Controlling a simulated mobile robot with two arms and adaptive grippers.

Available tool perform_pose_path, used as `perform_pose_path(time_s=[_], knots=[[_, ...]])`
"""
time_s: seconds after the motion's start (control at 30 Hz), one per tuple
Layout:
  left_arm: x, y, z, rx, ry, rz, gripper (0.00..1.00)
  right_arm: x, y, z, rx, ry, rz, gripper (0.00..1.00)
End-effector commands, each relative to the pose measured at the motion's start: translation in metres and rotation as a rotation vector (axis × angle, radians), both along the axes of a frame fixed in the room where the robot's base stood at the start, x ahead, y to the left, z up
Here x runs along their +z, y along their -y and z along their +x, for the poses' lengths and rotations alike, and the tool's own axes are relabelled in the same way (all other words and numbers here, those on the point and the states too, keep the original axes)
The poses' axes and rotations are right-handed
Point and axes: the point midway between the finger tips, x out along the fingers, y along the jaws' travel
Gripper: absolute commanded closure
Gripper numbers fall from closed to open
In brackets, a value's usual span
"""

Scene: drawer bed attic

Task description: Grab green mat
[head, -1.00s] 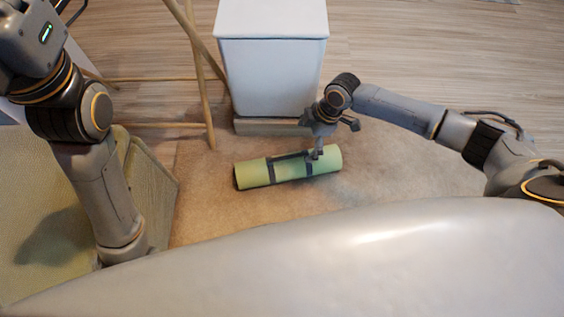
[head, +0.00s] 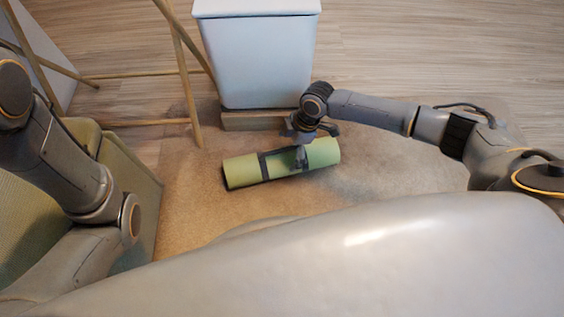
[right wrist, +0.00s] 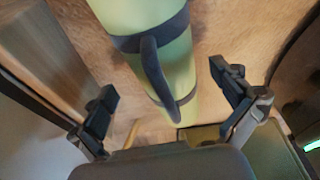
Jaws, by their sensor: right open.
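The green mat (head: 243,170) is rolled up and lies on the brown carpet in the head view, with dark straps and a carry handle around it. My right gripper (head: 305,150) is over the right half of the roll in the head view. In the right wrist view the mat (right wrist: 178,68) runs between the two open fingers of my right gripper (right wrist: 168,108), with its dark strap handle facing the camera. The fingers stand apart on either side of the roll, and I see no grip on it. My left arm is at the left of the head view; its gripper is out of sight.
A white bin (head: 258,55) stands on a low base just behind the mat. A wooden frame with thin legs (head: 187,85) is to its left. A green-yellow upholstered piece (head: 135,175) is at the left. Carpet (head: 400,175) lies clear right of the mat.

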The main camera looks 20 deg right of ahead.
Motion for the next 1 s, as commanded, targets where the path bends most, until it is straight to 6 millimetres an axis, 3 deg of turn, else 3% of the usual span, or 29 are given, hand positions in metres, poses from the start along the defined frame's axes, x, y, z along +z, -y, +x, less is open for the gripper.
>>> perform_pose_path(time_s=[0.03, 0.3, 0.6, 0.9, 1.0], knots=[[-0.01, 0.0, -0.002, 0.0, 0.006, 0.0, 1.0, -0.011, -0.002, -0.001, 0.002, 0.0, 0.0, 0.0], [-0.043, 0.0, -0.003, 0.0, 0.008, 0.0, 1.0, -0.042, -0.014, -0.002, 0.002, 0.001, 0.0, 0.0], [-0.042, 0.0, -0.003, -0.001, 0.008, 0.001, 1.0, -0.042, -0.015, -0.002, 0.001, 0.0, 0.0, 0.02], [-0.042, 0.0, -0.003, -0.001, 0.008, 0.001, 1.0, -0.042, -0.015, -0.002, 0.0, -0.001, 0.0, 0.62], [-0.042, 0.0, -0.003, -0.001, 0.008, 0.001, 1.0, -0.041, -0.015, -0.002, 0.001, 0.0, 0.001, 0.62]])
